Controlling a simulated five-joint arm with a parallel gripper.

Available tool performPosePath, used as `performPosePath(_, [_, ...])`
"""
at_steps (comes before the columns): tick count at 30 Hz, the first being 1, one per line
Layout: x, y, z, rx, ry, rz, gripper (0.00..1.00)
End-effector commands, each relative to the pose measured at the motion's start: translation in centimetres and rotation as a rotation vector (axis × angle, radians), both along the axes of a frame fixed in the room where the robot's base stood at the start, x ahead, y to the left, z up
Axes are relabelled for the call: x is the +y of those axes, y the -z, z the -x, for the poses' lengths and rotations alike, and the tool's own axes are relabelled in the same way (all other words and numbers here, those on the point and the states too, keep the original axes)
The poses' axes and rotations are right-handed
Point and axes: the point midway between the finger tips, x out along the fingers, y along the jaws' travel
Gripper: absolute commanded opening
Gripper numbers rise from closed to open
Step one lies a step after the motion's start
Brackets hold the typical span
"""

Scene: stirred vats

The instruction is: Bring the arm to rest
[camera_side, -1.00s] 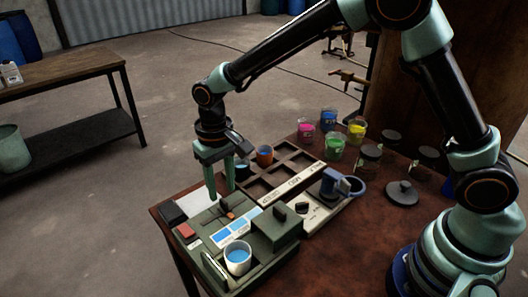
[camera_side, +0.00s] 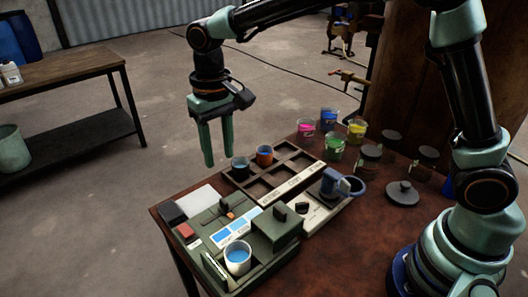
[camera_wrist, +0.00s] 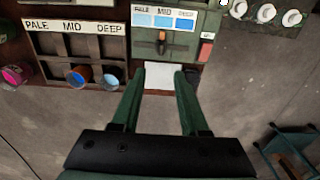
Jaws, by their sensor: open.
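My gripper (camera_side: 216,145) hangs in the air above the far left edge of the table, its green fingers pointing down. The fingers are apart and nothing is between them. In the wrist view my gripper (camera_wrist: 160,80) also shows empty, with a white pad (camera_wrist: 163,78) beyond its fingertips. The brown table (camera_side: 335,260) carries the green vat station (camera_side: 270,252), with a white cup of blue liquid (camera_side: 238,258) in its front part. Behind it is a sectioned rack (camera_side: 291,185) labelled PALE, MID and DEEP, holding a blue cup (camera_side: 240,168) and an orange cup (camera_side: 265,155).
Cups of pink (camera_side: 306,127), blue (camera_side: 328,119), yellow (camera_side: 357,131) and green (camera_side: 335,147) stand behind the rack. Dark-lidded jars (camera_side: 369,160) and a round lid (camera_side: 402,193) are to the right. A blue-grey mug-like tool (camera_side: 340,184) stands beside the rack. Open floor surrounds my gripper.

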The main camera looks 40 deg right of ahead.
Motion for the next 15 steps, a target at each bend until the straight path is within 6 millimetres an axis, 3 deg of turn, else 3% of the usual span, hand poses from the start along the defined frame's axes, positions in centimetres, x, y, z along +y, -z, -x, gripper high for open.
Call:
performPosePath(7, [-4.8, -3.9, 1.6, -0.096, 0.007, -0.033, 0.44])
performPosePath(15, [-11.2, -7.1, 5.7, -0.244, 0.006, -0.049, 0.44])
